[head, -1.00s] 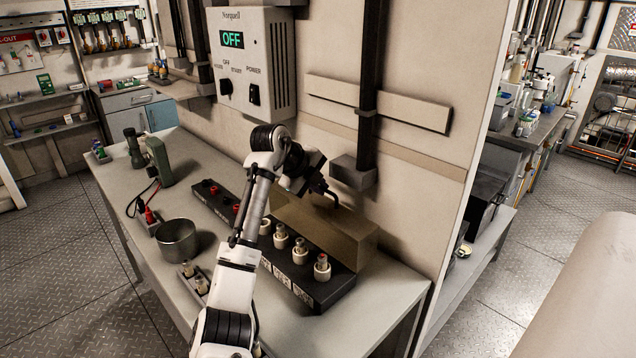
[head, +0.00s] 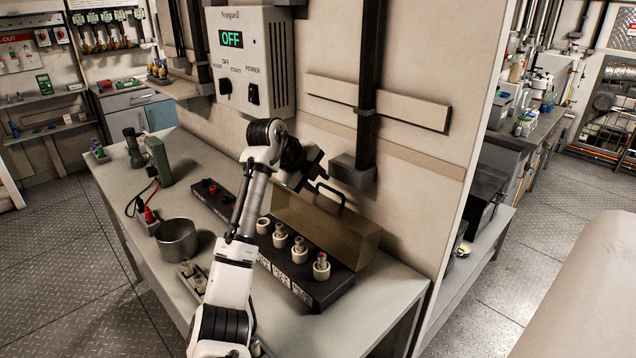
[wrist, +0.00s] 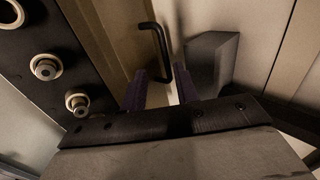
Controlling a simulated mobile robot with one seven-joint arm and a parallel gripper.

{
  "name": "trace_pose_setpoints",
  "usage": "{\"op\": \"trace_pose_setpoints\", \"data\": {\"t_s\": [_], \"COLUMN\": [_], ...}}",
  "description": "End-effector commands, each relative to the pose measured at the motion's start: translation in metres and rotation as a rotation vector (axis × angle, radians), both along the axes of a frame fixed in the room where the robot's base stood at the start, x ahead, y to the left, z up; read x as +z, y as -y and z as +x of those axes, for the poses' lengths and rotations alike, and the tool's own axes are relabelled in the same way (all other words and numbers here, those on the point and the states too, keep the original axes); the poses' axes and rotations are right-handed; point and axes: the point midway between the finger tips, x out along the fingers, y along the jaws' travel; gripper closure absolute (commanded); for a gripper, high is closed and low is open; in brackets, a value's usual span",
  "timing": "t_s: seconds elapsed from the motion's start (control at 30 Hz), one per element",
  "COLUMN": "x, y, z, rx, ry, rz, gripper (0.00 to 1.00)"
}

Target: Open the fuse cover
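The fuse cover (head: 335,235) is a translucent brown box with a black bar handle (head: 330,193) on its upper side. It stands along the back of the black fuse block (head: 318,290), toward the wall, and the white fuse holders in front of it are uncovered. My gripper (head: 312,172) is just above and left of the handle, apart from it. In the wrist view my gripper (wrist: 160,88) shows two dark purple fingers spread with an empty gap. The handle (wrist: 157,48) shows beyond the fingertips, and the cover (wrist: 112,35) lies to its left.
A grey wall bracket (head: 352,172) is close to the right of my gripper. A power box (head: 250,60) reading OFF hangs above. A metal pot (head: 177,240), a fuse tray (head: 190,272) and a green meter (head: 158,160) are on the bench. The bench's front right is clear.

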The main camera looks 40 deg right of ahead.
Motion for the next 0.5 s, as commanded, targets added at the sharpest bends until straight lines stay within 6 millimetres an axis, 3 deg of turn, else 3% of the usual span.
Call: {"op": "trace_pose_setpoints", "data": {"t_s": [0.5], "x": [0.081], "y": [-0.068], "z": [-0.005], "rx": [0.002], "ry": [0.006], "rz": [-0.004], "gripper": [0.70]}}
